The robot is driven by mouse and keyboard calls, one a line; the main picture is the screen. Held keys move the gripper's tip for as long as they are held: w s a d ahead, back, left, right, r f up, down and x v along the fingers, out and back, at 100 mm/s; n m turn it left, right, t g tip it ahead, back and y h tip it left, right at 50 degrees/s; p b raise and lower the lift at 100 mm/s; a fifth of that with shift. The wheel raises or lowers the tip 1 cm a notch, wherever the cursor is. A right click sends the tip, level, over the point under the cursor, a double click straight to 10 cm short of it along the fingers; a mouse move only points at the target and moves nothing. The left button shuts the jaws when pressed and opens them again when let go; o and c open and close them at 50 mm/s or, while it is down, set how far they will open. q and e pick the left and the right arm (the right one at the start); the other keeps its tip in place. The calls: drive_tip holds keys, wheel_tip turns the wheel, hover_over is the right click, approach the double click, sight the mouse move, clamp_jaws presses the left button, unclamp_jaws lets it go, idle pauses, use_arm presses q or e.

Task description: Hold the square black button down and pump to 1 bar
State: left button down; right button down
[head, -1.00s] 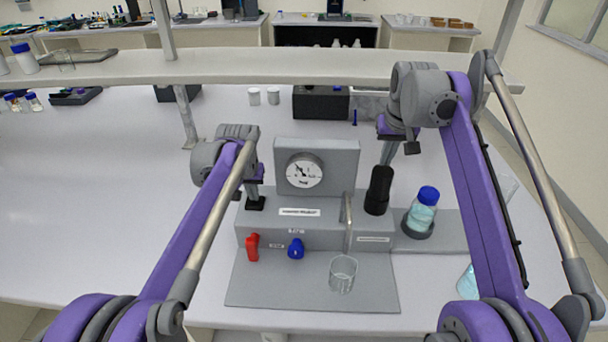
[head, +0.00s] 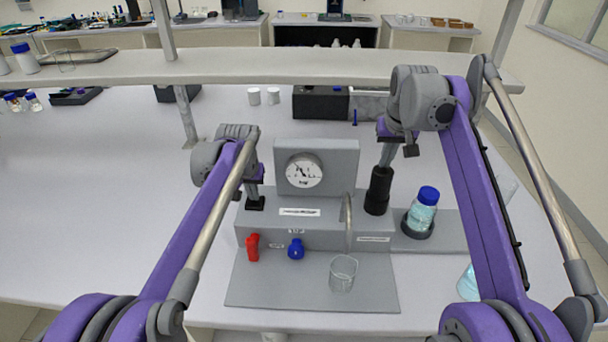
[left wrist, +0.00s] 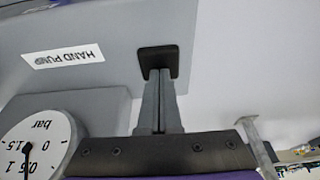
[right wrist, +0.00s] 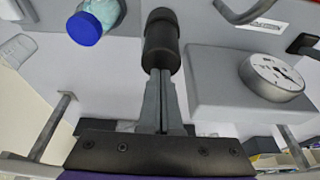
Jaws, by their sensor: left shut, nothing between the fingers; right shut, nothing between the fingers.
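The square black button (left wrist: 158,60) sits on the grey hand pump rig. My left gripper (head: 255,196) is shut and empty, and its fingertips meet the button's top; how far the button is pressed I cannot tell. The black pump handle (head: 379,187) stands upright on the rig's right part. My right gripper (right wrist: 160,76) is shut and empty, with its fingertips at the top end of the handle. The round white gauge (head: 304,170) faces me. In the left wrist view the gauge (left wrist: 35,145) is upside down and cut off; its needle points roughly between 0.5 and 1.
A red valve (head: 252,247) and a blue valve (head: 296,249) are on the rig's front. A glass beaker (head: 343,274) stands under the metal spout (head: 348,222). A blue-capped bottle (head: 423,209) stands right of the pump.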

sight(384, 172)
use_arm(q)
drive_tip(key=shift+f, duration=0.15)
use_arm(e)
drive_tip(key=shift+f, duration=2.45)
drive_tip(key=shift+r, duration=2.8)
drive_tip(key=shift+r, duration=0.1)
drive_tip(key=shift+r, duration=1.9)
